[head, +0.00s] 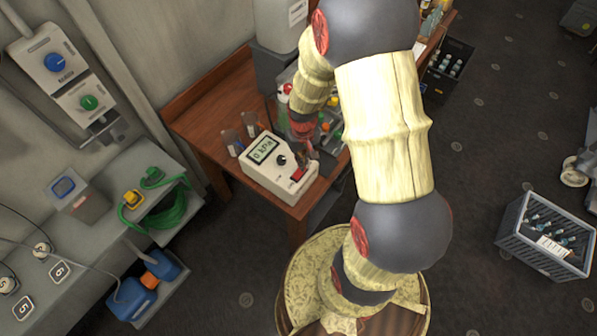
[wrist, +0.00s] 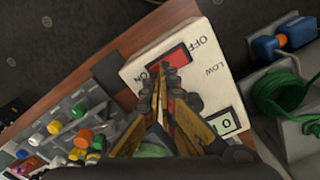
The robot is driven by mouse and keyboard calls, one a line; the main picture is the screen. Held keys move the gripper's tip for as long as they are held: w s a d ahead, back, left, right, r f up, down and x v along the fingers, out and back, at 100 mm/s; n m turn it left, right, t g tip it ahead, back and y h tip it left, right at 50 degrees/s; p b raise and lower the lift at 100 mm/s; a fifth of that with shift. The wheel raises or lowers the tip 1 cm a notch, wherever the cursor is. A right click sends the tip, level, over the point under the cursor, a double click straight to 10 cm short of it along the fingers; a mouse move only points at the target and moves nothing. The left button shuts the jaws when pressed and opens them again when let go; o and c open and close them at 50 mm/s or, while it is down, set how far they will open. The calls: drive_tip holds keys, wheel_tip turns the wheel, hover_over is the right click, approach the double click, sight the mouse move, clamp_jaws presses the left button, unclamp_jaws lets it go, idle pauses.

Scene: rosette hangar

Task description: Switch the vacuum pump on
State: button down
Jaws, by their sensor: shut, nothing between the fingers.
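The vacuum pump (head: 262,178) is a cream box on the wooden table. Its display (head: 262,150) reads 0 kPa, and a black knob sits beside it. Its red switch (head: 299,174) is near the right end. In the wrist view the red switch (wrist: 168,57) lies between the OFF and ON labels on the pump face (wrist: 205,85). My gripper (wrist: 170,72) is shut and empty, its fingertips over the ON side of the switch. I cannot tell whether they touch it. The fingers hide part of the switch and the face.
Two clear cups (head: 240,137) stand behind the pump. A tray of coloured bits (wrist: 75,130) is beside it on the table. A grey bench (head: 150,215) with a green hose (head: 165,212) and blue containers is to the left. The dark floor at right holds a grey crate (head: 545,240).

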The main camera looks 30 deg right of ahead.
drive_tip(key=shift+f+b, duration=0.85)
drive_tip(key=shift+f, duration=0.3)
idle(0.8)
drive_tip(key=shift+r, duration=0.15)
drive_tip(key=shift+r+p, duration=2.5)
drive_tip(key=shift+r, duration=0.95)
drive_tip(key=s+g, duration=0.1)
drive_tip(key=s, duration=0.2)
wheel_tip(320, 180, up, 10)
drive_tip(key=t+b, duration=0.1)
drive_tip(key=b, duration=0.7)
hover_over(305, 178)
drive_tip(key=s+a, duration=0.5)
drive_tip(key=s+a+r+n+t+b, duration=0.2)
drive_tip(key=s+a+r+t+b, duration=0.2)
drive_tip(key=b, duration=0.7)
drive_tip(key=shift+a+r+t, duration=0.15)
drive_tip(key=shift+a+t, duration=0.65)
drive_tip(key=shift+a, duration=0.3)
